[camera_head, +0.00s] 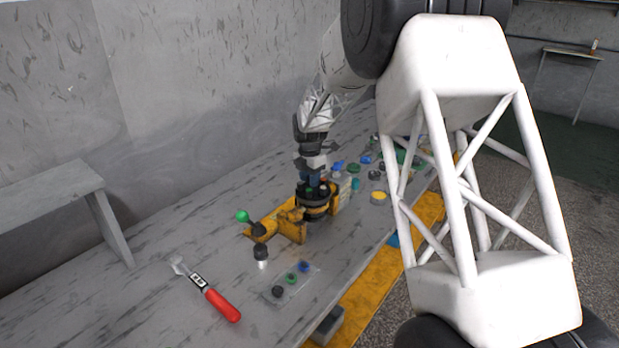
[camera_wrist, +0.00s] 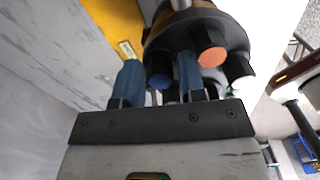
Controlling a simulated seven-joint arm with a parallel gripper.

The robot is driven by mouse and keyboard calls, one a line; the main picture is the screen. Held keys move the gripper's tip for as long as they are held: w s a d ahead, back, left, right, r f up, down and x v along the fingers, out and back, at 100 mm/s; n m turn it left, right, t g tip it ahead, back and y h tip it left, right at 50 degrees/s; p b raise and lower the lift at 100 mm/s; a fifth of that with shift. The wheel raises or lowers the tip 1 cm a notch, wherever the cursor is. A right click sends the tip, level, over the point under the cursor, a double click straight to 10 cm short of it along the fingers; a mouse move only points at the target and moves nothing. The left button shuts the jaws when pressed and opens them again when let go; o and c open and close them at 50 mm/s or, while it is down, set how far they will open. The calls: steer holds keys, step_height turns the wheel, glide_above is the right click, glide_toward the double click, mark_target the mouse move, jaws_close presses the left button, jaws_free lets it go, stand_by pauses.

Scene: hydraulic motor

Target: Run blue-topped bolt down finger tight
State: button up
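The motor (camera_head: 316,204) is dark and round with an orange band, standing upright in a yellow clamp (camera_head: 291,225). It also shows in the wrist view (camera_wrist: 185,22), with bolts around its edge. The blue-topped bolt (camera_wrist: 160,81) is a dark bolt with a blue end. An orange-topped bolt (camera_wrist: 211,57) and a white-topped bolt (camera_wrist: 245,84) are beside it. My gripper (camera_wrist: 160,83) has two blue fingers spread apart, and the blue-topped bolt appears between them. I cannot tell whether a finger touches it. In the head view my gripper (camera_head: 309,178) is just above the motor.
A green-knobbed lever (camera_head: 243,216) sticks out left of the clamp. A red-handled tool (camera_head: 221,304) and a clear plate with several colored caps (camera_head: 291,278) lie at the front. Several small parts (camera_head: 366,158) crowd the bench behind the motor.

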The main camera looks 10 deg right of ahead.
steer(key=shift+r, duration=0.2)
stand_by(0.3)
steer(key=shift+c, duration=0.4)
steer(key=c, duration=0.4)
steer(key=shift+m, duration=0.3)
steer(key=shift+m, duration=1.8)
